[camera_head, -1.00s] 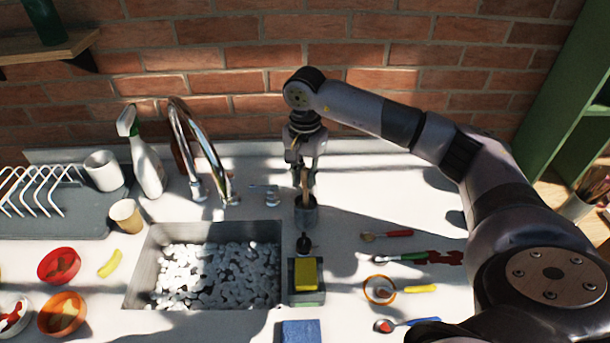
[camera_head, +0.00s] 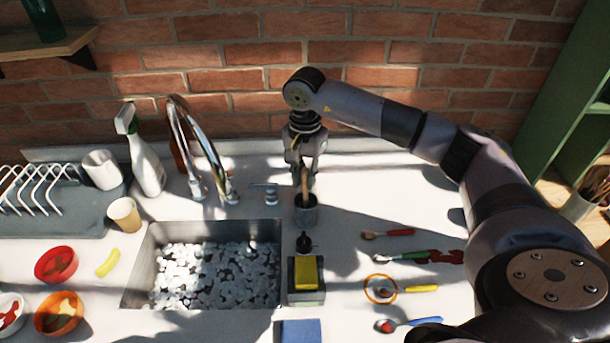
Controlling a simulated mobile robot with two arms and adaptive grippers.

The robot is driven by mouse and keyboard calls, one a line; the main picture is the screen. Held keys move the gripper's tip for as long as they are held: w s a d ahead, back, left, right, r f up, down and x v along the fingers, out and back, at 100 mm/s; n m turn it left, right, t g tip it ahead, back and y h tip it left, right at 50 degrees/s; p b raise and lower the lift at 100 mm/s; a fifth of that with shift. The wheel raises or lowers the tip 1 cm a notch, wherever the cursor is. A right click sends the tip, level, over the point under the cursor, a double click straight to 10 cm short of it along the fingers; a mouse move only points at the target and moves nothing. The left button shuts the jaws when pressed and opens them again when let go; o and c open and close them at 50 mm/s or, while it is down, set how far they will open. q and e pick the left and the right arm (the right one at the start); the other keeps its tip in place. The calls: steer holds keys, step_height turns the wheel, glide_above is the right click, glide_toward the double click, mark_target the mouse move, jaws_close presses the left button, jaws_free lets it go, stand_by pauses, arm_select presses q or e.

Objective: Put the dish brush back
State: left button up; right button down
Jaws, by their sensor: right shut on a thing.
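The dish brush (camera_head: 305,182) is a wooden handle standing nearly upright in a small dark grey cup (camera_head: 306,212) on the counter, right of the tap. Its lower end is hidden inside the cup. My right gripper (camera_head: 304,172) comes down from above and is shut on the upper part of the handle, with the fingertips above the cup's rim. My left gripper is not in view.
The sink (camera_head: 215,268) full of foam lies to the left, with the tap (camera_head: 200,150) behind it. Several spoons lie to the right. A brick wall is behind.

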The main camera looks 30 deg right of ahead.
steer(key=shift+f, duration=0.2)
steer(key=c, duration=1.8)
jaws_free()
steer(key=shift+r, duration=0.2)
steer(key=shift+r+p, duration=3.05)
steer(key=shift+r, duration=2.35)
steer(key=shift+f, duration=0.1)
